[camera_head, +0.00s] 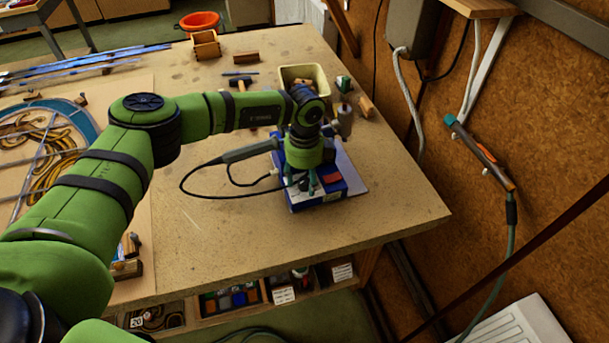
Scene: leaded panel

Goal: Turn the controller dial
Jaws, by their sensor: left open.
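The controller (331,194) is a small blue box with a red and white patch, on the worktable near its right front edge. My left arm reaches across from the left, and its gripper (307,187) points down at the controller's top. The gripper is open, with its fingers over or close to the front of the box; I cannot tell whether they touch it. The dial is hidden behind the gripper or too small to make out. A soldering iron (248,152) with a dark cable lies just left of the controller. My right gripper is not in view.
A cream bin (303,73), a hammer (240,84) and wooden blocks lie behind the controller. The leaded panel (45,150) is at the left. The tabletop (225,225) in front is clear. A cork wall with a hanging tool (480,153) stands at the right.

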